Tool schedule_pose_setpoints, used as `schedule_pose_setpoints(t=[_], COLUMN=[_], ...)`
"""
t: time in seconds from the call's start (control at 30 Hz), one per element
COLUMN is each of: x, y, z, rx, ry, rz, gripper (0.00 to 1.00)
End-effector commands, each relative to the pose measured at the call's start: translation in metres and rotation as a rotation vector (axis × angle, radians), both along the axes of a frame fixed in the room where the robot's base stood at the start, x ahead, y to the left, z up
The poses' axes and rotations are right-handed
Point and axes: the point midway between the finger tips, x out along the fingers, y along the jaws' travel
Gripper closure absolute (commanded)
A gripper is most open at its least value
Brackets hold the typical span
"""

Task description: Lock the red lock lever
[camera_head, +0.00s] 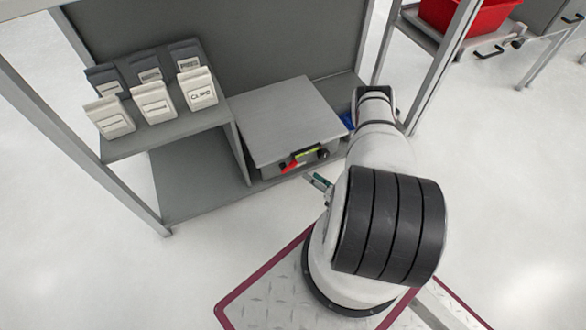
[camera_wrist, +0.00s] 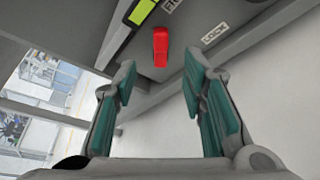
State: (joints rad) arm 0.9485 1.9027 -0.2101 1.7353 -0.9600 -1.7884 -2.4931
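The red lock lever (camera_head: 289,166) is on the front of a grey metal box (camera_head: 283,120) on the shelf. In the wrist view the lever (camera_wrist: 161,47) sits beyond my gripper, between the lines of its fingers, near a label reading LOCK (camera_wrist: 215,34). My gripper (camera_wrist: 157,84) is open with teal finger pads apart and nothing between them. In the head view the gripper (camera_head: 318,182) is just in front of the box, slightly right of and below the lever, partly hidden by my arm. It does not appear to touch the lever.
A yellow-green strip (camera_wrist: 141,11) is beside the lever. Several white and dark upright packs (camera_head: 153,101) stand on the shelf at left. A red bin (camera_head: 468,14) is on a rack at back right. The floor in front of the shelf is clear.

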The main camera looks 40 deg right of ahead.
Motion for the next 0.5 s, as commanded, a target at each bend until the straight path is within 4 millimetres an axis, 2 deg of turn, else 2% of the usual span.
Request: schedule_pose_setpoints(t=[0.03,0.3,0.5], x=[0.011,0.061,0.086], y=[0.000,0.002,0.003], z=[-0.005,-0.017,-0.023], rx=[-0.002,0.000,0.000], ry=[-0.002,-0.002,0.000], rz=[0.001,0.001,0.000], gripper=[0.62,0.62,0.62])
